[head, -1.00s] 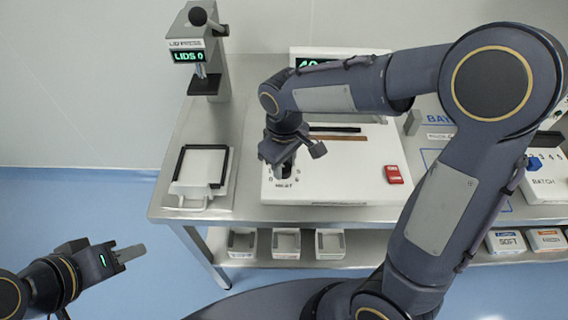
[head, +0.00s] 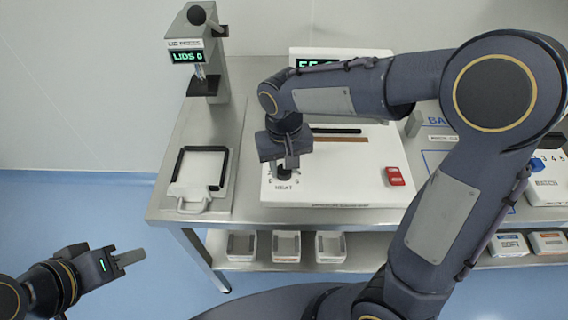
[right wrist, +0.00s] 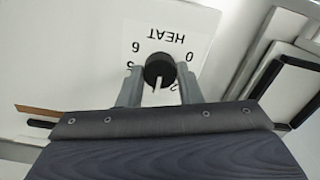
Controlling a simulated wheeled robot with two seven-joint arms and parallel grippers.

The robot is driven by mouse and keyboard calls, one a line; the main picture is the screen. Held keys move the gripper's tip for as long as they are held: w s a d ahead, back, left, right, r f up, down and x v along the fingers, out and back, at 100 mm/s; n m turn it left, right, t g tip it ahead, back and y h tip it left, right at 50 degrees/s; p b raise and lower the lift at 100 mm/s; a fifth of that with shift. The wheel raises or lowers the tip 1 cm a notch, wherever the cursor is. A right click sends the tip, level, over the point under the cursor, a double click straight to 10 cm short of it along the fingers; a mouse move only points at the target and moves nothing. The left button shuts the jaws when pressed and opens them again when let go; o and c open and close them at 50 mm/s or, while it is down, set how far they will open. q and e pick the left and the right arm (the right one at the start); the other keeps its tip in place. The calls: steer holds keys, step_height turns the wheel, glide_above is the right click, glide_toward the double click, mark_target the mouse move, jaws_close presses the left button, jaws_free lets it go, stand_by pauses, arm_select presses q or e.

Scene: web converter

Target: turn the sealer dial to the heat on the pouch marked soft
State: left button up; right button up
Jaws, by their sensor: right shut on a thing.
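The sealer (head: 345,185) is a white box on the steel table, with a small dial marked HEAT at its front left. In the right wrist view the dial is a black knob (right wrist: 160,70) with a white pointer line aimed toward the gripper's palm. My right gripper (head: 285,168) is shut on the knob, its fingers on either side (right wrist: 160,84). Some scale numbers are hidden. The sealer's green display (head: 318,62) is partly covered by my right arm. A bin labelled SOFT (head: 510,245) is on the lower shelf at right. My left gripper (head: 122,258) is away from the table at lower left.
A lid press (head: 205,60) reading LIDS 0 stands at back left, with a black-framed white tray (head: 203,168) in front. A red block (head: 395,176) lies on the sealer's right. Several bins sit on the lower shelf.

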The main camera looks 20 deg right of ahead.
mark_target(284, 169)
steer(key=shift+r, duration=0.1)
stand_by(0.3)
steer(key=o, duration=1)
step_height(284, 169, up, 8)
steer(key=shift+f, duration=0.15)
steer(key=s+d+t+y, duration=0.1)
steer(key=s+d+t, duration=0.1)
steer(key=s, duration=0.3)
steer(key=s+d+f+m+t+y, duration=0.1)
steer(key=s+d, duration=0.3)
steer(key=s, duration=0.2)
steer(key=s+d+t+y, duration=0.1)
steer(key=s+d+t, duration=0.1)
steer(key=s, duration=0.3)
steer(key=shift+s+d+f+t+y, duration=0.3)
steer(key=shift+d+y, duration=0.1)
steer(key=shift+d, duration=0.1)
